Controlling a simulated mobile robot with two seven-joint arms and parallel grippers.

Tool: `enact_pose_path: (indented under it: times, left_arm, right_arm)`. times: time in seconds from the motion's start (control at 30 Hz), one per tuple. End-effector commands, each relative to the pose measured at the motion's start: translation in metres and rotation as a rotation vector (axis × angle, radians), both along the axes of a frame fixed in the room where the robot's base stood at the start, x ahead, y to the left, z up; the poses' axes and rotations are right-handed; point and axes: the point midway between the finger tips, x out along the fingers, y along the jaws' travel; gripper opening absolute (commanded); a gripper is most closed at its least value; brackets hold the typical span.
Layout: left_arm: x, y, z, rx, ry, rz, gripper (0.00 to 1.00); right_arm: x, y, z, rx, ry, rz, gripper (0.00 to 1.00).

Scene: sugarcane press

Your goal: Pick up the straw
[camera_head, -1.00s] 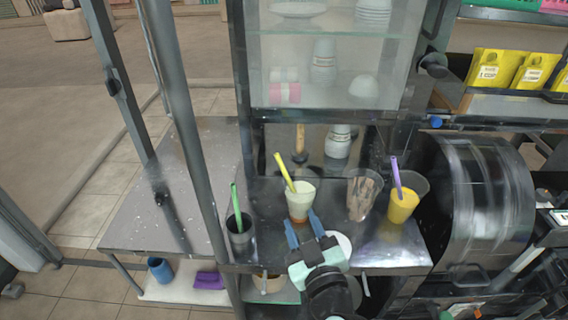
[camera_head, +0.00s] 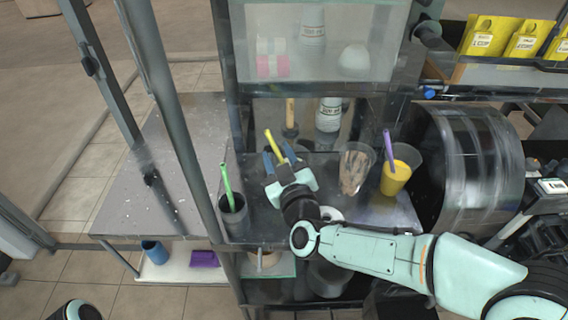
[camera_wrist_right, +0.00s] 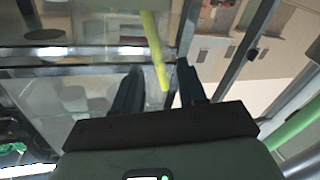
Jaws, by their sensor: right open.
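The yellow straw (camera_head: 272,147) leans up from behind my right gripper (camera_head: 280,158); its cup is hidden there. My right gripper is open, its two dark fingers on either side of the straw. In the right wrist view the yellow straw (camera_wrist_right: 155,50) ends close to the gap between the fingers (camera_wrist_right: 160,90), and I see no finger closed on it. A green straw (camera_head: 226,180) stands in a dark holder (camera_head: 234,212) to the left. My left gripper is out of view.
A clear cup with brown contents (camera_head: 355,168) stands right of my gripper. A glass cabinet (camera_head: 320,45) hangs above the counter, with a white bottle (camera_head: 328,114) behind. A metal post (camera_head: 180,130) stands left, and a metal drum (camera_head: 468,165) stands right.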

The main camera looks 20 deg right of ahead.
Motion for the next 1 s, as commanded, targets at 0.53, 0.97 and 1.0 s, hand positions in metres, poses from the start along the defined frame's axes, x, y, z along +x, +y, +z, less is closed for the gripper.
enact_pose_path:
  times: [0.53, 0.97, 1.0]
  left_arm:
    - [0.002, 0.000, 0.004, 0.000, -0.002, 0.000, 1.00]
    - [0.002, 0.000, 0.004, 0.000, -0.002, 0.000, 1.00]
    - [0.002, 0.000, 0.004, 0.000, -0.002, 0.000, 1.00]
  right_arm:
    - [0.033, -0.001, -0.002, 0.001, 0.000, 0.000, 0.28]
    - [0.033, -0.001, -0.002, 0.001, 0.000, 0.000, 0.00]
    - [0.033, -0.001, -0.001, 0.001, 0.000, 0.000, 0.00]
